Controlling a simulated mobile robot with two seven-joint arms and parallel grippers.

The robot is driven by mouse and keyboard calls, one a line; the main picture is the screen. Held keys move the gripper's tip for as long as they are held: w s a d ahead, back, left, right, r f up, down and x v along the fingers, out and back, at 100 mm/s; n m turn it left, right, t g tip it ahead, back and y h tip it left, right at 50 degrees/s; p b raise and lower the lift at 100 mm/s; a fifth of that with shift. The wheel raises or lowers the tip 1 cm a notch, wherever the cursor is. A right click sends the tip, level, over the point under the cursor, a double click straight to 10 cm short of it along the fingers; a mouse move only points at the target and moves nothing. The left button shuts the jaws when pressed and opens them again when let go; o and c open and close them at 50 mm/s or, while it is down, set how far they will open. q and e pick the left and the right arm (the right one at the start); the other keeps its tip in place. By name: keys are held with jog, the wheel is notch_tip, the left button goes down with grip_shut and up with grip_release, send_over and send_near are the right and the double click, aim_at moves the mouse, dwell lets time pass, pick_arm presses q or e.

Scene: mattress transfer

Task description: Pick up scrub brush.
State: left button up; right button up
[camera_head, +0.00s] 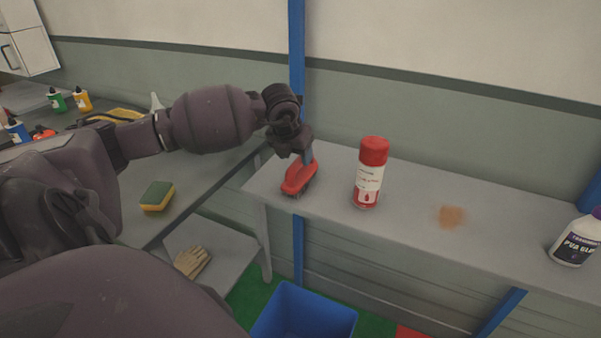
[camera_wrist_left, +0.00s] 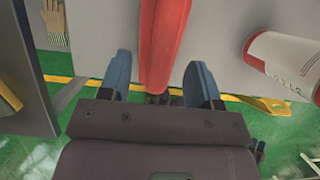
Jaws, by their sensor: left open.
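The red scrub brush (camera_head: 299,178) lies on the grey shelf near its left end. My left gripper (camera_head: 301,156) is right above the brush, pointing down at it. In the left wrist view the red brush handle (camera_wrist_left: 160,45) runs between the two blue-grey fingertips of my left gripper (camera_wrist_left: 161,80). The fingers stand apart, with a gap on each side of the handle. The underside of the brush is mostly hidden. My right gripper is in neither view.
A red-capped spray can (camera_head: 369,175) stands right of the brush on the shelf (camera_head: 405,215). An orange-brown stain (camera_head: 451,216) and a glue bottle (camera_head: 577,240) are further right. A sponge (camera_head: 157,196) lies on the left table. A blue bin (camera_head: 303,312) and a glove (camera_head: 191,261) are below.

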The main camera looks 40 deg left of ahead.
aim_at(299, 160)
pick_arm(q)
jog(key=shift+w+x, duration=0.2)
jog(key=shift+x, duration=2)
jog(key=shift+r, duration=0.1)
jog(key=c, duration=1.1)
jog(key=shift+o, duration=0.2)
notch_tip(299, 160, up, 20)
